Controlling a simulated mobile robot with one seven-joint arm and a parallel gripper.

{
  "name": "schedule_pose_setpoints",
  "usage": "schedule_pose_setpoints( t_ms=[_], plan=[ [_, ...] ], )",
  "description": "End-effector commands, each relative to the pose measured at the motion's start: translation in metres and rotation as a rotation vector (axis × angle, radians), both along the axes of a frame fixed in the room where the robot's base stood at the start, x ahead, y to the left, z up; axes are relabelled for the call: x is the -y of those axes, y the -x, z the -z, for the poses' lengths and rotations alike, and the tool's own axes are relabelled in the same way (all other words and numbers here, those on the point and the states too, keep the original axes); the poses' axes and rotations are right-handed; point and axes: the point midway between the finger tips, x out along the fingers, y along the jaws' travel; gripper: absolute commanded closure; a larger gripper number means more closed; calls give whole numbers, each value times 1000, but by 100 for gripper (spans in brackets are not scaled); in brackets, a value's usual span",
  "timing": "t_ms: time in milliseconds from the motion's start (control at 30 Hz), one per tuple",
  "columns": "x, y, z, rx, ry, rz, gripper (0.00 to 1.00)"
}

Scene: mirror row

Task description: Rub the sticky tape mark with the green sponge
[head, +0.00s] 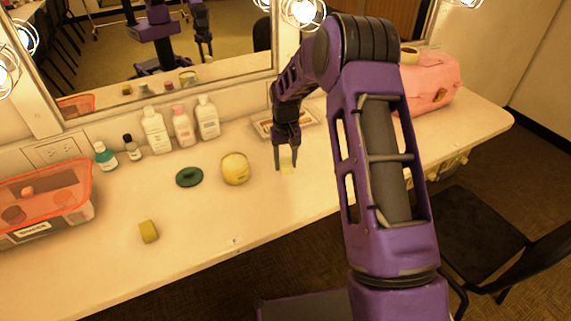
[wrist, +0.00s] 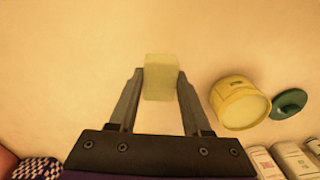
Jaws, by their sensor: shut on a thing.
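My gripper (head: 287,160) is shut on a pale yellow-green sponge (head: 288,168), near the middle of the counter. The wrist view shows this sponge (wrist: 161,78) between the two fingertips, its far end sticking out beyond them. I cannot tell whether it touches the counter. A second, darker yellow block (head: 149,231), like a sponge, lies on the counter at the left. A small pale mark (head: 234,241) shows at the counter's front edge, left of my gripper; it is too small to tell whether it is the tape mark.
A round yellow tub (head: 235,169) and a dark green lid (head: 189,177) lie left of my gripper. Several bottles (head: 181,127) stand by the mirror (head: 165,55). An orange-rimmed bin (head: 45,207) is at far left, a tray (head: 308,118) behind my gripper.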

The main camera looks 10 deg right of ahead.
Motion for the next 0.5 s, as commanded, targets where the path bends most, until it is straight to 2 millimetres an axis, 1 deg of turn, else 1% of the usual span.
schedule_pose_setpoints(
  t_ms=[33, 200, 500],
  plan=[
    [0, 0, -6, 1, 0, 0, 100],
    [0, 1, -18, 0, 1, -1, 100],
    [0, 2, -20, 0, 1, -1, 100]
  ],
)
